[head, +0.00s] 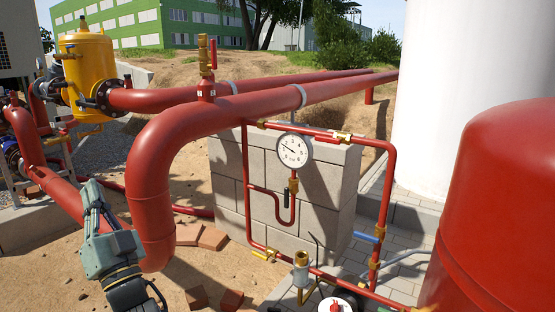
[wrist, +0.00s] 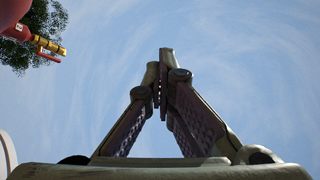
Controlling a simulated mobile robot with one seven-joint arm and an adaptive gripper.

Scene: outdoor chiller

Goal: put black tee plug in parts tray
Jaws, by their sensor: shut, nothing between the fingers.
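I cannot make out a black tee plug or a parts tray in either view. My gripper (wrist: 160,75) is shut in the wrist view, its fingertips together with nothing between them, against open sky. In the head view my arm shows at the lower left, in front of the thick red pipe bend.
The thick red pipe (head: 152,175) bends down close beside my arm. A pressure gauge (head: 294,150) and thin red pipes stand before a grey block wall (head: 228,178). A red tank (head: 510,200) fills the right. A brass valve (wrist: 48,45) shows in the wrist view. Bricks (head: 212,238) lie on sand.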

